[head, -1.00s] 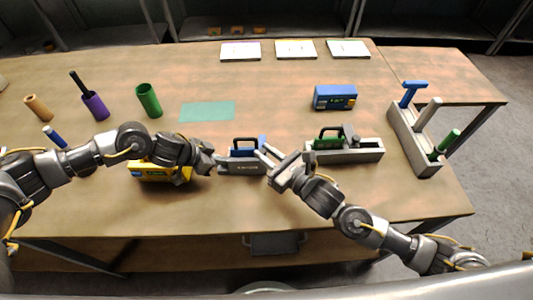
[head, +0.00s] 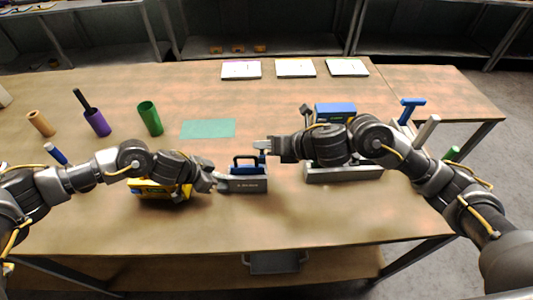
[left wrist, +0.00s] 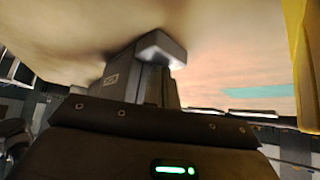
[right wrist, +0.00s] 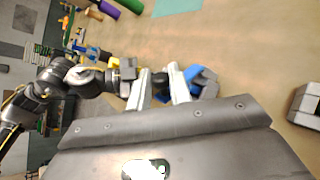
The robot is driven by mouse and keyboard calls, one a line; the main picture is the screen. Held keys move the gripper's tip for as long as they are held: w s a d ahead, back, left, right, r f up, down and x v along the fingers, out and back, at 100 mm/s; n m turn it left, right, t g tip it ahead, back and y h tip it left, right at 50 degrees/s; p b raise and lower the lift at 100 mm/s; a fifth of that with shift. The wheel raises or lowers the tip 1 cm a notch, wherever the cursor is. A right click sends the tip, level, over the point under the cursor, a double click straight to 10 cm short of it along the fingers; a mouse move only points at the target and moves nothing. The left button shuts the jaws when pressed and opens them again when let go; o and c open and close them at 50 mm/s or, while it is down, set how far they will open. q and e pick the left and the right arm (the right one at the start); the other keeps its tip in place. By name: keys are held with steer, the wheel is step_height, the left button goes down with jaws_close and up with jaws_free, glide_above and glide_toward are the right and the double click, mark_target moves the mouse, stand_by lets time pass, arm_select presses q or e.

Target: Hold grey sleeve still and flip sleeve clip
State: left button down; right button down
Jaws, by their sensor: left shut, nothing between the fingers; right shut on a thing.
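The grey sleeve (head: 250,186) lies on the table in the middle of the head view, a blue die (head: 243,170) with a black handle in it. My left gripper (head: 217,183) is shut and empty, at the sleeve's left end; whether it touches is unclear. In the left wrist view, grey blocky shapes fill the centre. My right gripper (head: 262,145) is above the sleeve's right end. It also shows in the right wrist view (right wrist: 160,88), its pale fingers shut on a small dark piece, apparently the sleeve clip (right wrist: 160,80). The clip is mostly hidden in the head view.
A yellow box (head: 150,190) sits under my left arm. A second grey sleeve (head: 345,174) and a blue box (head: 336,110) stand to the right, partly behind my right arm. A green mat (head: 208,128) and a green cylinder (head: 150,118) are behind. The front table strip is clear.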

steer(key=w+g, duration=0.1)
steer(key=w+m+g, duration=0.1)
steer(key=w, duration=0.1)
steer(key=w+m+g, duration=0.1)
steer(key=w, duration=0.1)
steer(key=shift+d+r+h, duration=0.15)
steer(key=shift+r+h, duration=0.15)
steer(key=shift+r, duration=0.1)
steer(key=shift+w+r, duration=0.1)
steer(key=shift+w, duration=0.05)
stand_by(0.8)
steer(key=c, duration=1.3)
jaws_free()
steer(key=shift+o, duration=0.2)
steer(key=v, duration=1.2)
